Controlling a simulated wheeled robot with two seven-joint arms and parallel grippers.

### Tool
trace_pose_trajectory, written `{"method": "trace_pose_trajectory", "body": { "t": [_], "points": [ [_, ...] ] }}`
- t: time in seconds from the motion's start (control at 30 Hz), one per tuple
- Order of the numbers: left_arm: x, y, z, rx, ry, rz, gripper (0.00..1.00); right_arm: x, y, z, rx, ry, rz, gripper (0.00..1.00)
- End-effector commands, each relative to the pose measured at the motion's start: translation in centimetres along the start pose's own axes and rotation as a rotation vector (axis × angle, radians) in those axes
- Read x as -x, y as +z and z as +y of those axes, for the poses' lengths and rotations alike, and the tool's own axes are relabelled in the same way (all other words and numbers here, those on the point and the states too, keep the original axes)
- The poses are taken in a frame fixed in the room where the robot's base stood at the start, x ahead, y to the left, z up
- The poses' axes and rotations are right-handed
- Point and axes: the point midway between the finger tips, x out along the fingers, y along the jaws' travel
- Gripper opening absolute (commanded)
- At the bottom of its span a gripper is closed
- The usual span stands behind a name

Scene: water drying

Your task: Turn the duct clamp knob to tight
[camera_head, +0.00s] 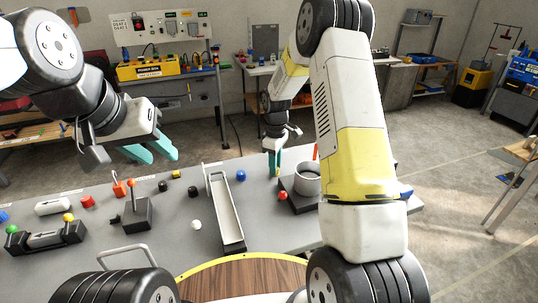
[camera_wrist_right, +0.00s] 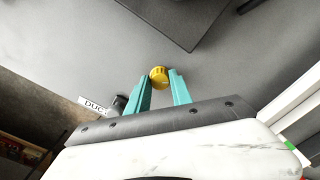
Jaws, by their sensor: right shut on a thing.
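The yellow duct clamp knob (camera_wrist_right: 159,76) shows in the right wrist view, between the two teal fingertips of my right gripper (camera_wrist_right: 161,82). The gripper is shut on it. In the head view my right gripper (camera_head: 274,162) reaches down to the far side of the grey table, left of a grey cylinder on a dark base; the knob is mostly hidden there by the fingers. A label (camera_wrist_right: 92,105) beginning "DUC" lies left of the knob in the wrist view. My left gripper (camera_head: 160,158) is open and empty, raised above the left part of the table.
The grey cylinder (camera_head: 307,180) stands close to the right gripper. A long pale trough (camera_head: 226,207), a blue knob (camera_head: 241,175), a white ball (camera_head: 196,224) and a black block with a red-tipped lever (camera_head: 137,214) are on the table (camera_head: 170,245). Workbenches stand behind.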

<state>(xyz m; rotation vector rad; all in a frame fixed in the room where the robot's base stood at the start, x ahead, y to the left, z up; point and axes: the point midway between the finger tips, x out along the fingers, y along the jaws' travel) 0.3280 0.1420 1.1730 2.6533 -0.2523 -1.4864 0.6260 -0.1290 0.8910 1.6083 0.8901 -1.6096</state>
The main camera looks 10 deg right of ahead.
Motion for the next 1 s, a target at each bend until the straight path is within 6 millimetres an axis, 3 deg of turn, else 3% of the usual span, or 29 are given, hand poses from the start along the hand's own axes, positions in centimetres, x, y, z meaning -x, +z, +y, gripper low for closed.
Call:
{"method": "trace_pose_trajectory", "body": {
  "t": [1.0],
  "points": [
    [0.0, 0.0, 0.0, 0.0, 0.0, 0.0, 0.36, 0.11, -0.22, 0.02, -0.964, 0.002, 0.005, 0.0]
  ]
}}
